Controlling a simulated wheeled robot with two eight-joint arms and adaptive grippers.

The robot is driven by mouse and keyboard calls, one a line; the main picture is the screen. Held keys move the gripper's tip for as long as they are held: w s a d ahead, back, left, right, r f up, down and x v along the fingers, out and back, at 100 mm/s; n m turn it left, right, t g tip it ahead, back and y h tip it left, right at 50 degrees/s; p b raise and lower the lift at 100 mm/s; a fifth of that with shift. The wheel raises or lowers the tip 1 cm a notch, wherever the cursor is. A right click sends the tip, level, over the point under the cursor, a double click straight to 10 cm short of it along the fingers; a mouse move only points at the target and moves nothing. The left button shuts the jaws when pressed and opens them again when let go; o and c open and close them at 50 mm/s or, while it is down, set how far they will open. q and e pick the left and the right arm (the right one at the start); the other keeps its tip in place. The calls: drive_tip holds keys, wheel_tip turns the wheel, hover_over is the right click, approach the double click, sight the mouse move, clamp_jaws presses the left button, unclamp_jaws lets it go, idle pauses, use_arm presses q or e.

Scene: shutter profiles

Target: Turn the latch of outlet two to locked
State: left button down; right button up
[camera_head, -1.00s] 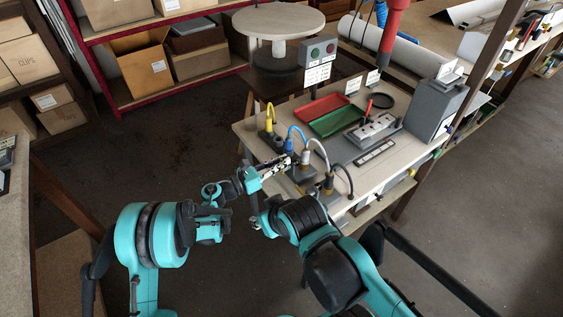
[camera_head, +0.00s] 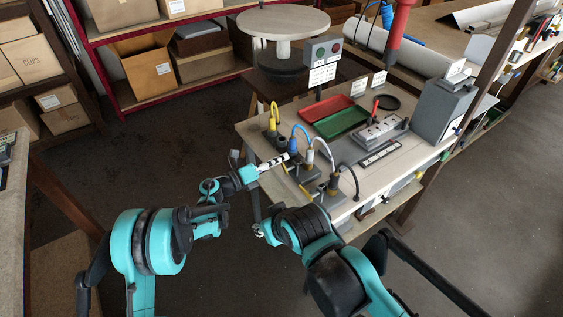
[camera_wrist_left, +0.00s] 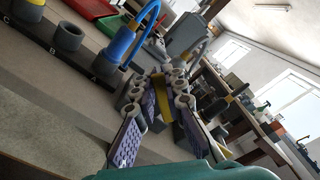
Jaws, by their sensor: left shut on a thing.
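A row of dark outlet blocks stands along the table's near left edge, with a yellow plug (camera_head: 272,124), a blue plug (camera_head: 292,146), a white plug (camera_head: 310,158) and a black-cabled plug (camera_head: 332,186). My left gripper (camera_head: 286,158) is beside the blue and white plugs. In the left wrist view its purple-padded fingers (camera_wrist_left: 162,98) are closed around a yellow piece (camera_wrist_left: 160,112), seemingly a latch lever, largely hidden by the fingers. The blue plug (camera_wrist_left: 116,44) shows behind. Which outlet is number two is not legible. My right gripper (camera_head: 259,231) is low, apart from the table; its jaws are too small to judge.
Red (camera_head: 327,108) and green (camera_head: 341,122) trays lie farther back. A grey socket unit (camera_head: 382,130) and a grey box (camera_head: 444,108) stand right of them. A button post (camera_head: 322,50) rises at the back. Floor left of the table is clear.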

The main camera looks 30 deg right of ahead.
use_arm(q)
drive_tip(key=n, duration=0.2)
drive_tip(key=f+n+b, duration=0.1)
drive_tip(key=shift+w+f+n, duration=0.2)
drive_tip(key=shift+w+n, duration=0.15)
drive_tip(key=shift+n, duration=0.05)
drive_tip(key=shift+w+f+n, duration=0.1)
drive_tip(key=shift+f+n, duration=0.2)
drive_tip(key=shift+n, duration=0.55)
drive_tip(key=shift+f+n, duration=0.25)
drive_tip(key=shift+n, duration=0.6)
drive_tip(key=c, duration=1.6)
unclamp_jaws()
drive_tip(key=shift+o, duration=0.2)
drive_tip(key=s+a, duration=0.1)
drive_tip(key=a, duration=1.1)
